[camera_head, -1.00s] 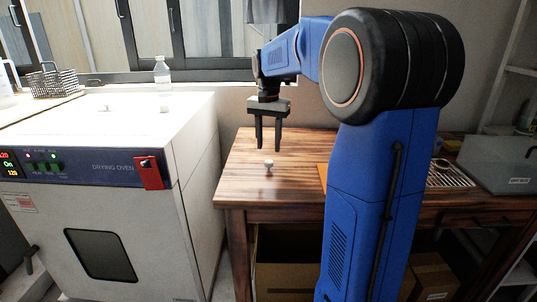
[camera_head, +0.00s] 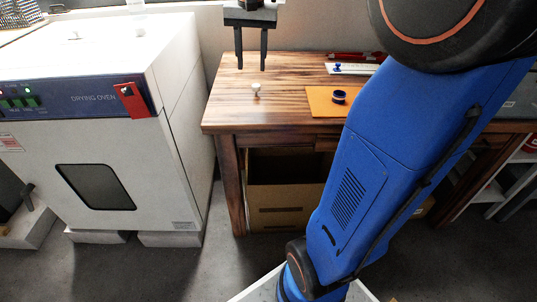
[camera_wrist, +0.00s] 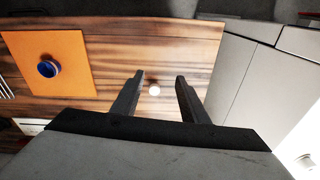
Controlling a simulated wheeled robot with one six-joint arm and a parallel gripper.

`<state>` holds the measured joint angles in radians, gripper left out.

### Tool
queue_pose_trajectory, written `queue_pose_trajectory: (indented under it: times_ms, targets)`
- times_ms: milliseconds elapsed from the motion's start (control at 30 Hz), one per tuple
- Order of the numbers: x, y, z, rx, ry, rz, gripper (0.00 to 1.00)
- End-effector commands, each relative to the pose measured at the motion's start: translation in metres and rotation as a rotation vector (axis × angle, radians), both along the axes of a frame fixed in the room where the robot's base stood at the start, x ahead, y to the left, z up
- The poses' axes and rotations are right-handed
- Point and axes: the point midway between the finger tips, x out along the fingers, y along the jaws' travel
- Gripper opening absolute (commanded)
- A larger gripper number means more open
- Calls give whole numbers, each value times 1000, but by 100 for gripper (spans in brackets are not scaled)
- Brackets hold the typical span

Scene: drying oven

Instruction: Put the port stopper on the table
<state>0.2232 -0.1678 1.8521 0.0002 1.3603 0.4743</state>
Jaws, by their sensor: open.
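The port stopper, a small white piece with a wider round top (camera_head: 256,89), stands on the striped wooden table (camera_head: 228,110), near the left part of its front edge. It also shows in the wrist view (camera_wrist: 154,90) as a white round spot between the finger lines. My gripper (camera_head: 251,69) is open and empty, its dark fingers pointing down above the stopper and apart from it. In the wrist view the open fingers (camera_wrist: 160,75) frame the stopper. Nothing hides the stopper.
The white drying oven (camera_head: 180,60) stands left of the table, with a red latch (camera_head: 132,100) and a white knob (camera_head: 74,36) on top. An orange mat (camera_head: 318,107) with a dark blue ring (camera_head: 339,96) lies right of the stopper. A cardboard box (camera_head: 285,195) sits under the table.

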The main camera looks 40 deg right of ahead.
Motion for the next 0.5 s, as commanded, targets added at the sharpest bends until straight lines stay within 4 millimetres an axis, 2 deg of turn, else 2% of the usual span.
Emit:
queue_pose_trajectory:
  times_ms: [33,200,500]
  targets:
    - [-16,10,-3,-7,-17,38,40]
    - [-62,37,-20,-31,-74,171,40]
    - [-142,74,-67,-81,-173,402,40]
